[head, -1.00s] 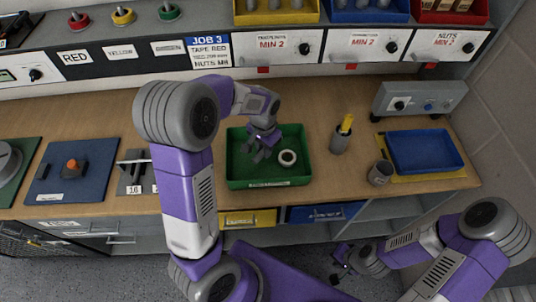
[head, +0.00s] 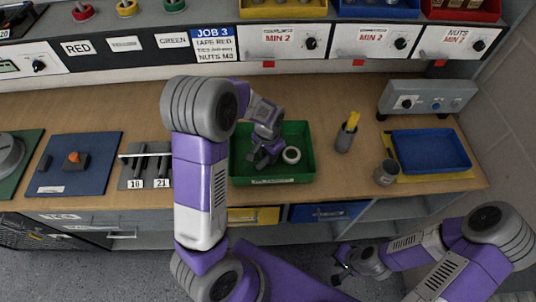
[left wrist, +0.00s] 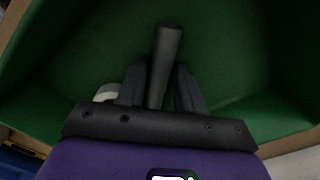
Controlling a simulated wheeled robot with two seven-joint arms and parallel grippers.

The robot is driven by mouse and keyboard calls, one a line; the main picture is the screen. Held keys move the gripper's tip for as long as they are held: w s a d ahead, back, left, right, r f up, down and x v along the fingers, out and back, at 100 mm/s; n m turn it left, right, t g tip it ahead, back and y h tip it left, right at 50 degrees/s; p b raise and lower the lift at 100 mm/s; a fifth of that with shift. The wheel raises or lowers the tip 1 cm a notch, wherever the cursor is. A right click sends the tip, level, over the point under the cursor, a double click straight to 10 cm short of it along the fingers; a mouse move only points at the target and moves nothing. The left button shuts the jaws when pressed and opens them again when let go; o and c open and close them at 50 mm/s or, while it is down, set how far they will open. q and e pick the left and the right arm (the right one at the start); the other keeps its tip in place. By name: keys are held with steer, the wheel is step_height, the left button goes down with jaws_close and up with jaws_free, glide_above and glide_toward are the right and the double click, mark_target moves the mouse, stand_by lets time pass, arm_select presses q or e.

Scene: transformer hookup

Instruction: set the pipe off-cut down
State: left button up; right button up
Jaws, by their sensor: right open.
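The pipe off-cut (left wrist: 167,52) is a dark grey cylinder in the left wrist view. It lies lengthwise between the two fingers of my left gripper (left wrist: 162,78), which appear closed on it, and its far end sticks out past the fingertips. In the head view my left gripper (head: 262,158) points down inside the green tray (head: 234,172); the pipe is hard to tell from the fingers there. Whether the pipe touches the tray floor is unclear. My right gripper (head: 340,270) is open and empty, in front of the bench.
A white ring (head: 291,155) lies in the tray just right of my left gripper. A grey holder with a yellow item (head: 346,134), a grey cup (head: 387,172) and a blue tray (head: 430,150) stand to the right. A rack (head: 146,166) and blue board (head: 74,165) are left.

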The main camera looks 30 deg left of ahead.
arm_select(q)
steer(key=shift+o, duration=0.9)
steer(key=shift+r, duration=0.2)
step_height(320, 180, up, 12)
steer(key=p, duration=0.3)
